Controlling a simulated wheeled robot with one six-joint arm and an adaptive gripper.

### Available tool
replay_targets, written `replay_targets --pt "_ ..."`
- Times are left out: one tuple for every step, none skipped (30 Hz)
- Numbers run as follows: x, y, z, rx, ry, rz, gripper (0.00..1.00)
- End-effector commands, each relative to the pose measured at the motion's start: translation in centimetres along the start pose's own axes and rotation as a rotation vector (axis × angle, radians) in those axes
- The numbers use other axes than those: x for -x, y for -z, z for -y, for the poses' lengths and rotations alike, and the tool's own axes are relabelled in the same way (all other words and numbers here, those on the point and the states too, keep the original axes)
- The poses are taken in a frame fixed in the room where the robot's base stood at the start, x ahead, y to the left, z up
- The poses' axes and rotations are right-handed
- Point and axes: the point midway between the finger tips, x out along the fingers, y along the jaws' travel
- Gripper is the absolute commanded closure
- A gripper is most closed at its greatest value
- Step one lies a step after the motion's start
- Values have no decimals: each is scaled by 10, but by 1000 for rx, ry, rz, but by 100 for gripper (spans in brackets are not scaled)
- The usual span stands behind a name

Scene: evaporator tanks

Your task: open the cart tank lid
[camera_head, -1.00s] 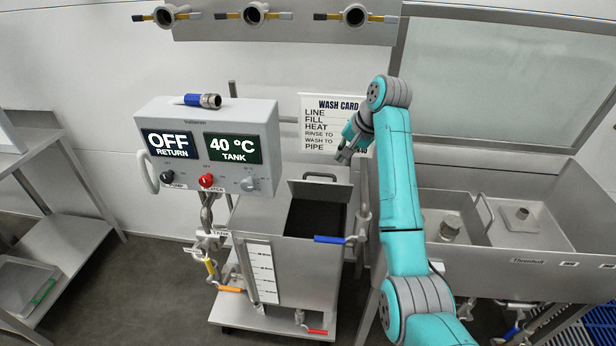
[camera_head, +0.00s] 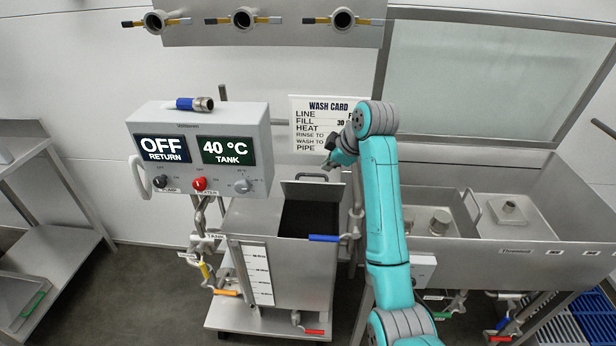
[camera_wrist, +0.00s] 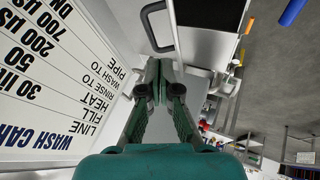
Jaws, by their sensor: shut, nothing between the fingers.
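The cart tank (camera_head: 285,268) is a grey steel box on a wheeled cart. Its lid (camera_head: 301,189) stands raised at the back of the dark opening (camera_head: 309,218), with a bar handle (camera_head: 317,175) along its top. My gripper (camera_head: 329,166) is above and behind the lid's top edge, near the handle, in front of the wash card. In the wrist view, my gripper (camera_wrist: 160,66) has its fingertips together and empty. I cannot tell whether it touches the lid.
A control box (camera_head: 200,150) reading OFF and 40 °C stands left of the tank. The wash card (camera_head: 318,122) hangs on the wall behind. A steel sink (camera_head: 500,215) stands to the right, a shelf (camera_head: 45,215) to the left.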

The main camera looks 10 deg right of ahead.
Motion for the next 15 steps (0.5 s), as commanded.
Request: replay_targets --pt "-1 -1 0 9 -1 0 100" --pt "-2 -1 0 13 -1 1 100" --pt "-5 -1 0 15 -1 1 100" --pt "-8 -1 0 15 -1 0 100" --pt "-11 -1 0 15 -1 0 100" --pt "-16 -1 0 14 0 1 100" --pt "-21 -1 0 14 1 1 100" --pt "-25 -1 0 14 0 1 100" --pt "-32 -1 0 14 1 1 100" --pt "-38 -1 0 13 1 1 100" --pt "-43 -1 0 13 1 1 100" --pt "-50 -1 0 13 1 1 100" --pt "-55 -1 0 13 1 0 100" --pt "-60 -1 0 12 1 0 100" --pt "-66 0 0 12 1 0 100"
